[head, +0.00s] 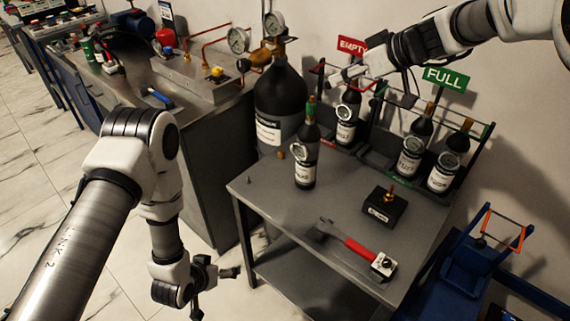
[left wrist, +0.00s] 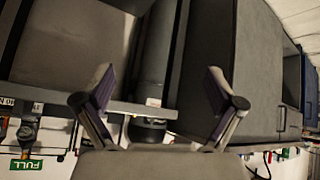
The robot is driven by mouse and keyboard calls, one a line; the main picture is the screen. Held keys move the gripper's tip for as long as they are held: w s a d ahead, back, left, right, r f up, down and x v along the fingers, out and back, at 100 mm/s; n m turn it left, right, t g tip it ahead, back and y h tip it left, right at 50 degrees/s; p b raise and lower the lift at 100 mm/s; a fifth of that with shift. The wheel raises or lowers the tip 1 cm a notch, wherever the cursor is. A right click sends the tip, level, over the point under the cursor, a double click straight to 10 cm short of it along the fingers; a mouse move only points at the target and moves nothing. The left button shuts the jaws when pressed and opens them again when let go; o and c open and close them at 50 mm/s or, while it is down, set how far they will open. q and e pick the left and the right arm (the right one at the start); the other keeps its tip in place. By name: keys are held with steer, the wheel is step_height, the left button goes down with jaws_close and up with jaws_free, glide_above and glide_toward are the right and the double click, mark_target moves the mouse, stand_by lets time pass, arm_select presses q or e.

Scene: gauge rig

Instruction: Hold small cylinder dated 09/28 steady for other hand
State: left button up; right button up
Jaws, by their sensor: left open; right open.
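A small dark cylinder (head: 306,160) with a white label and a gauge stands upright on the grey table (head: 262,205). Another small cylinder (head: 347,122) stands in the rack by the red EMPTY sign, and two more, a nearer one (head: 444,170) and a farther one (head: 414,150), stand by the green FULL sign. The label dates are too small to read. My left gripper (head: 218,292) is open and empty, low beside the table's left side; its spread fingers show in the left wrist view (left wrist: 158,100). My right gripper (head: 350,80) is open above the EMPTY-side cylinder.
A black block with a brass fitting (head: 384,206) and a red-handled tool (head: 350,244) lie on the table. A large dark cylinder (head: 280,90) stands behind it, next to a workbench (head: 185,130). A blue cart (head: 470,262) is at the right. The table's front left is clear.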

arm_select(q)
steer(key=w+d+r+m+t+h, duration=0.2)
steer(key=w+d+r+t+h, duration=0.25)
steer(key=w, duration=0.65)
steer(key=m+t+h, duration=0.2)
steer(key=m+h, duration=0.2)
glide_toward(298, 158)
steer(key=x, duration=0.5)
steer(key=shift+w+d+f, duration=0.1)
steer(key=shift+w+d, duration=0.15)
steer(key=x, duration=0.7)
steer(key=shift+w, duration=0.1)
steer(key=shift+a, duration=0.1)
jaws_close()
steer(key=c, duration=1.1)
jaws_free()
steer(key=c, duration=0.3)
steer(key=shift+c, duration=0.2)
